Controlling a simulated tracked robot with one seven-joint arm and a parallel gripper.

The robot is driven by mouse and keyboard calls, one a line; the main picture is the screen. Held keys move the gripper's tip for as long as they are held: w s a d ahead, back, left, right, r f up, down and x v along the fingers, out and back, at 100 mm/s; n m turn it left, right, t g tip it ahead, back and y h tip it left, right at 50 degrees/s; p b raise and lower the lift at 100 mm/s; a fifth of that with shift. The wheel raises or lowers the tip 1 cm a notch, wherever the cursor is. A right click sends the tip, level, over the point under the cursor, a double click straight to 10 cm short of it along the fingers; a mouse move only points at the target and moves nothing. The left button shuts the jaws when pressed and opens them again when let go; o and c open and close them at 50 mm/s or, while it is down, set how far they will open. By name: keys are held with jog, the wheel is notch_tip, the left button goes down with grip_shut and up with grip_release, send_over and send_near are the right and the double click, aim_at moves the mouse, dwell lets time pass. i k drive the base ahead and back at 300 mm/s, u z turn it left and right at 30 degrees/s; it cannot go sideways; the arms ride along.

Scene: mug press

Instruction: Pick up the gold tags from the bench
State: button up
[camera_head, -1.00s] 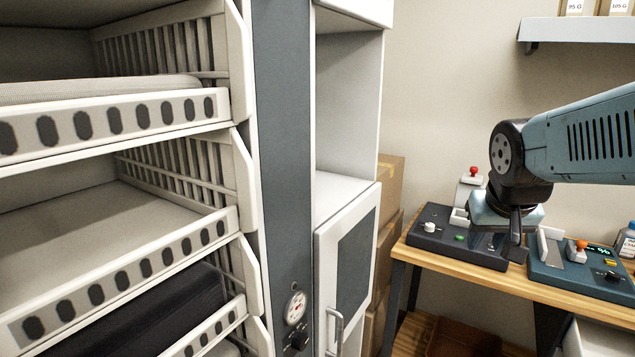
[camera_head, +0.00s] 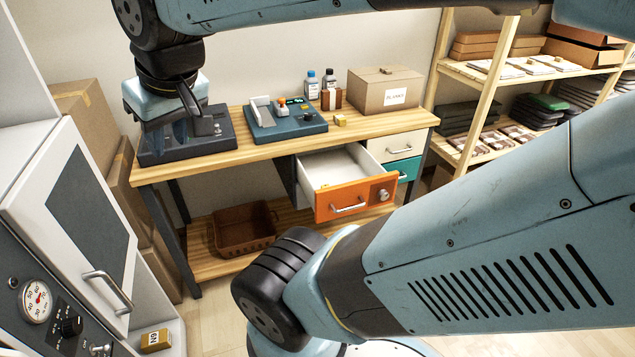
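A small gold item (camera_head: 340,120), perhaps the gold tags, lies on the wooden bench (camera_head: 265,151) between the blue-grey press and the cardboard box. It is too small to make out single tags. My gripper (camera_head: 192,128) hangs fingers-down over the dark device (camera_head: 160,152) at the bench's left end, well left of the gold item. Its fingers blend with the dark device, so I cannot tell whether they are open or touching it.
A blue-grey press (camera_head: 287,122), two bottles (camera_head: 312,86) and a cardboard box (camera_head: 386,92) stand on the bench. An orange-fronted drawer (camera_head: 355,200) is pulled out below. A brown crate (camera_head: 243,228) sits on the lower shelf. A cabinet (camera_head: 65,215) stands at left.

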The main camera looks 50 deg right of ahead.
aim_at(339, 119)
jog(key=u, duration=1.4)
jog(key=i, duration=0.1)
jog(key=z, duration=3.4)
jog(key=i, duration=0.6)
jog(key=u, duration=0.15)
jog(key=k, duration=0.6)
jog(key=z, duration=0.1)
